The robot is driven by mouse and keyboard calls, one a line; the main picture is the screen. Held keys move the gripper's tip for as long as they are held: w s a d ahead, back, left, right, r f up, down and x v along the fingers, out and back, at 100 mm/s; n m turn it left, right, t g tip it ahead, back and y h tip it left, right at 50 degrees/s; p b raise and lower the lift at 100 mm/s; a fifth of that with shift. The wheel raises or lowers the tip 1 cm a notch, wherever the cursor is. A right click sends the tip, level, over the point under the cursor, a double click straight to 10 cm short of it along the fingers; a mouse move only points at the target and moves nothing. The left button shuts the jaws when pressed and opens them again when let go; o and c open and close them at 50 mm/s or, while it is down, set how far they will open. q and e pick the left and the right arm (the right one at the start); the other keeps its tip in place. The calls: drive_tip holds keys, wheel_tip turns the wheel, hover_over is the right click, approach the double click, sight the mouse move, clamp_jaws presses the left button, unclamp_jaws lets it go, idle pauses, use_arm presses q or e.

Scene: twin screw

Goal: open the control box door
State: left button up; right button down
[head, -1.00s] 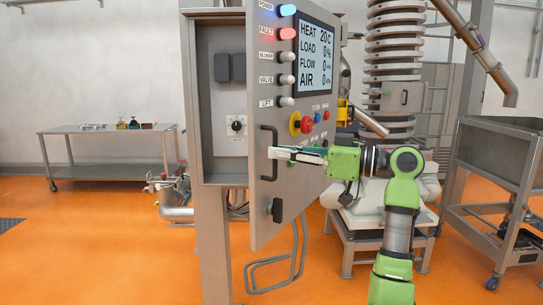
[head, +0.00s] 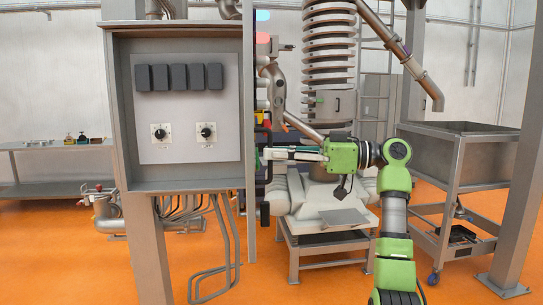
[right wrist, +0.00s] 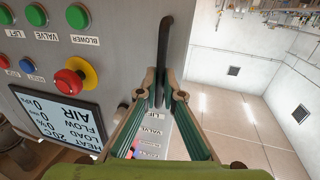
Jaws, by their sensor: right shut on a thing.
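The grey control box (head: 110,100) stands open on a post at the left of the head view. Inside is a panel (head: 180,108) with several dark switches and two black knobs. The door (head: 251,215) is swung out and seen nearly edge-on, its front facing right. My right gripper (head: 268,154) is shut on the door's dark bar handle (head: 260,138). In the right wrist view the handle (right wrist: 164,50) runs between the fingers of my right gripper (right wrist: 164,92), in front of the door face (right wrist: 105,85) with its buttons and display. My left gripper is not in view.
A steel ribbed column machine (head: 330,75) stands behind my right arm, with a low stand (head: 320,252) under it. A steel bin cart (head: 455,150) is at the right. A table (head: 55,148) stands at the back left. Orange floor is clear in front.

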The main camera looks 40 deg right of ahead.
drive_tip(key=shift+d+r, duration=0.2)
drive_tip(key=shift+d, duration=0.05)
drive_tip(key=c, duration=2.2)
unclamp_jaws()
drive_tip(key=shift+w, duration=0.1)
drive_tip(key=shift+o, duration=0.2)
drive_tip(key=v, duration=1.1)
drive_tip(key=shift+d+f, duration=0.25)
drive_tip(key=shift+d, duration=0.15)
